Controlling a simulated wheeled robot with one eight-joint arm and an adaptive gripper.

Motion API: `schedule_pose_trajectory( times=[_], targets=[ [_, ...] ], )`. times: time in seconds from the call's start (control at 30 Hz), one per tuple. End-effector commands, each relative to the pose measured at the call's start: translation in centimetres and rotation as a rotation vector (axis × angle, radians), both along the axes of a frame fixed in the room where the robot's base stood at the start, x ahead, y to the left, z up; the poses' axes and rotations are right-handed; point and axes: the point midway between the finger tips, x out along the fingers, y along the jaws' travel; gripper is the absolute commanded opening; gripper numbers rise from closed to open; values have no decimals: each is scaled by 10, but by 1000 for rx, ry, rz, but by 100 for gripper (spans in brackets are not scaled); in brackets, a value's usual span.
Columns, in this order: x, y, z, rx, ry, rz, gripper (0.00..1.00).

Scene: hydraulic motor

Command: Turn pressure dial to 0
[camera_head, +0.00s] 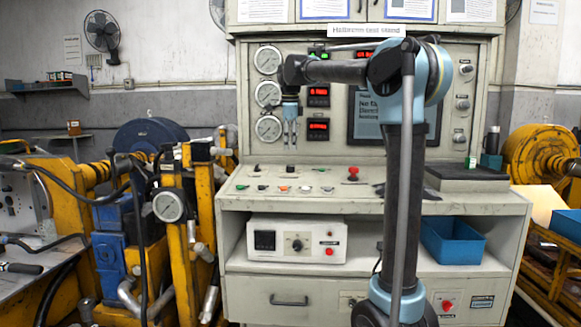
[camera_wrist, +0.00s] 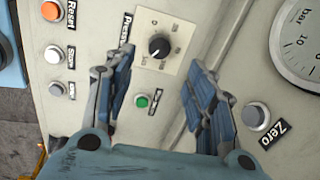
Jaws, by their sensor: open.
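The pressure dial (camera_wrist: 159,47) is a round black knob on a light square scale plate in the wrist view. It also shows as a small dark knob (camera_head: 291,169) on the sloping console in the head view. My gripper (camera_wrist: 162,62) is open, with one blue-grey finger on each side of the dial in the picture and nothing between them. In the head view my gripper (camera_head: 290,143) points down above the dial, apart from it. The knob's exact setting is too small to read.
A green button (camera_wrist: 143,101) lies below the dial, and a grey button marked Zero (camera_wrist: 256,115) at right. A bar gauge (camera_wrist: 303,40) is at upper right. A red knob (camera_head: 353,173) stands right on the console.

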Motion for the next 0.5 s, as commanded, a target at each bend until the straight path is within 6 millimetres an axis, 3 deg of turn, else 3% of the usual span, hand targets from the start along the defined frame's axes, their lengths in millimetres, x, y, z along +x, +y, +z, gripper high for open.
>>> schedule_pose_trajectory(
  times=[0.3,0.5],
  targets=[
    [12,0,-55,0,0,0,50],
    [17,1,-81,0,0,1,50]
  ],
)
